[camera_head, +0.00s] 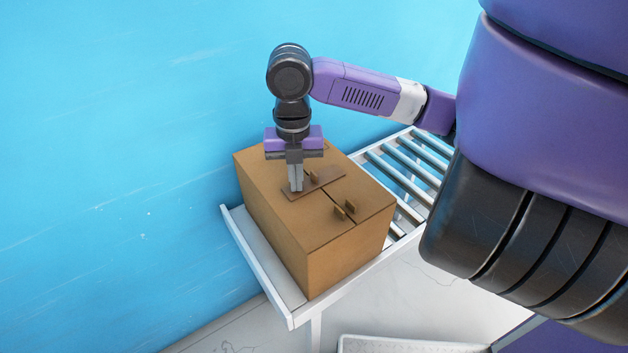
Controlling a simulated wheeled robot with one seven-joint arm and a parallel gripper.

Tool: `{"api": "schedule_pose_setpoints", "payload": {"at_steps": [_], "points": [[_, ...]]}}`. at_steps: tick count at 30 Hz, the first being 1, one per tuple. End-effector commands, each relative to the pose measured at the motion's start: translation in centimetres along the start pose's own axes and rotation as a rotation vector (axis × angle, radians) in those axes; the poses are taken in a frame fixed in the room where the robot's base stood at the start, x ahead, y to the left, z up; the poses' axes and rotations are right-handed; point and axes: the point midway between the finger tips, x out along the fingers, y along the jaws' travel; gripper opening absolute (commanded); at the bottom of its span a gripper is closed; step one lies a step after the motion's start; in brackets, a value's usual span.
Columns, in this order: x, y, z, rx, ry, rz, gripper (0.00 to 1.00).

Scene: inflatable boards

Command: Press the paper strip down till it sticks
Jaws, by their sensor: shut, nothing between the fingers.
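A brown cardboard box (285,222) stands closed on a roller conveyor. A darker brown paper strip (326,183) lies across the seam on the box top, towards its far side. A small brown tab stands up on the strip near its middle. My gripper (296,190) points straight down with its fingers together and nothing between them. Its fingertips are at the left part of the strip. I cannot tell whether they touch it or hover just above. The gripper hides part of the strip's left half.
The conveyor (405,170) has white rails and bare rollers to the right. A blue wall (120,150) is close behind and left. A pale tray edge (400,345) shows at the bottom.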

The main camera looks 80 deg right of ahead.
Motion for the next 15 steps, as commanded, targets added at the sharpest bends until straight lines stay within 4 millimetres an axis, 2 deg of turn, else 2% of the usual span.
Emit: {"api": "schedule_pose_setpoints", "payload": {"at_steps": [15], "points": [[-3.8, 0.0, 0.0, 0.000, -0.001, 0.001, 0.00]]}}
